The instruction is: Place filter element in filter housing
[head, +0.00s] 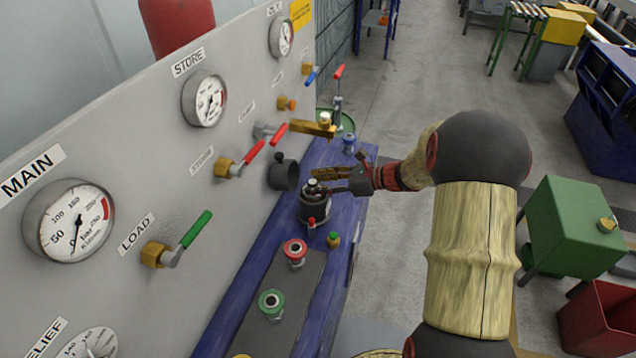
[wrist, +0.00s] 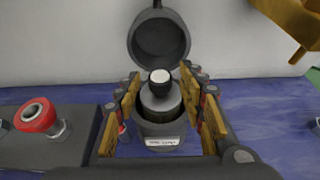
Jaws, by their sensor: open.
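The filter housing (head: 314,208) is a dark cup with a pale label, standing on the blue table. It also shows in the wrist view (wrist: 160,130). Its round cap (head: 284,174) is swung open toward the panel and shows in the wrist view (wrist: 158,40). The filter element (wrist: 161,100), a dark grey cylinder with a white-topped knob, stands upright in the housing mouth, its lower part hidden. Its top shows in the head view (head: 314,183). My gripper (wrist: 160,76) is open, its fingers on both sides of the element, with visible gaps beside the knob.
A red-ringed fitting (head: 295,252) and a green-ringed one (head: 271,303) stand on the dark plate in front. A brass spout (head: 312,129) juts out behind the housing. The gauge panel (head: 120,130) bounds the left. Open floor lies right of the table.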

